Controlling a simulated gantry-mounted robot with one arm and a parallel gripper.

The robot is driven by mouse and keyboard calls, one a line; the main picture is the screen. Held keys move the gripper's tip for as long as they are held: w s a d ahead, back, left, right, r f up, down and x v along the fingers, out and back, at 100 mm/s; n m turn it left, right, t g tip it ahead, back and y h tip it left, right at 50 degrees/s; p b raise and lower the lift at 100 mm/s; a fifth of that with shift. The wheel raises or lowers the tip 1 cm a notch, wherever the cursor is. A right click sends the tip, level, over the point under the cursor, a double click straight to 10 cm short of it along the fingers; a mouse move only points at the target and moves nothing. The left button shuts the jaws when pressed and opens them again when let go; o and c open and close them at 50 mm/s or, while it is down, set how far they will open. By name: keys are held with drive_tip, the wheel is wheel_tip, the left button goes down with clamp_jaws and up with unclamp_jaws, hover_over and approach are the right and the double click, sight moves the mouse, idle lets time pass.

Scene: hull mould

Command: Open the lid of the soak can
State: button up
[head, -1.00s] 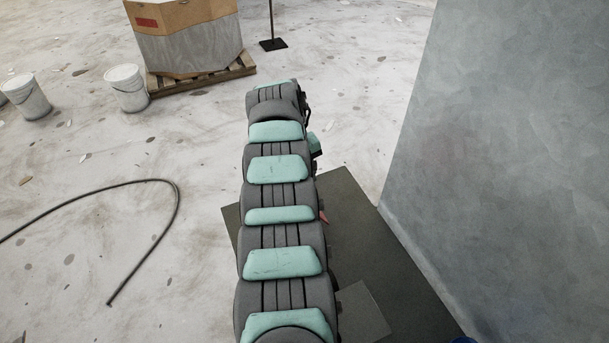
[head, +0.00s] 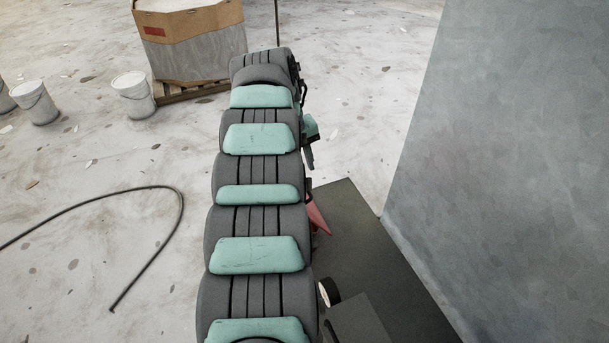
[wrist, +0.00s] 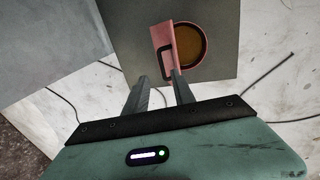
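The soak can (wrist: 204,60) is a reddish-pink can on the dark mat in the wrist view. Its round mouth shows an orange-brown inside. Its lid (wrist: 157,35) appears raised at the left side of the mouth, with a black handle (wrist: 167,50) on it. In the head view a red tilted part (head: 318,217), apparently the lid, shows beside my arm; the rest of the can is hidden. My gripper (wrist: 160,84) is open and empty, its fingertips apart and just short of the handle. It also shows in the head view (head: 309,155).
A dark mat (head: 375,240) lies under the can, and a tall grey wall (head: 510,150) stands close on the right. A white-rimmed round item (head: 329,292) shows near a grey block (head: 365,320). A hose (head: 150,188), buckets (head: 133,95) and a palletised box (head: 195,45) are on the floor.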

drive_tip(key=shift+s+r, duration=0.1)
drive_tip(key=shift+r, duration=0.35)
drive_tip(key=shift+c, duration=0.2)
drive_tip(key=shift+a+n, duration=0.2)
drive_tip(key=shift+n, duration=0.1)
drive_tip(key=shift+c, duration=0.8)
drive_tip(key=a+n+h+p, duration=0.1)
drive_tip(key=a+n+p, duration=0.1)
drive_tip(key=n, duration=0.3)
drive_tip(key=s+a+f+n+h+p, duration=0.1)
drive_tip(key=a+n+h+p, duration=0.1)
drive_tip(key=n, duration=0.2)
drive_tip(key=s+a+n+t+h+p, duration=0.1)
drive_tip(key=a+n+h+p, duration=0.1)
drive_tip(key=n, duration=0.3)
drive_tip(key=shift+s+a+f+n+p, duration=0.15)
drive_tip(key=shift+f+n+p, duration=0.15)
drive_tip(key=shift+f+p, duration=0.15)
clamp_jaws()
drive_tip(key=d+f+n, duration=0.1)
drive_tip(key=f, duration=0.1)
drive_tip(key=w+d+f+n+p, duration=0.1)
drive_tip(key=d+f, duration=0.1)
drive_tip(key=f, duration=0.1)
drive_tip(key=w+d+f+t, duration=0.1)
drive_tip(key=d+f, duration=0.1)
drive_tip(key=f, duration=0.1)
drive_tip(key=shift+d+n+h+p, duration=0.15)
drive_tip(key=shift+n+h+p, duration=0.25)
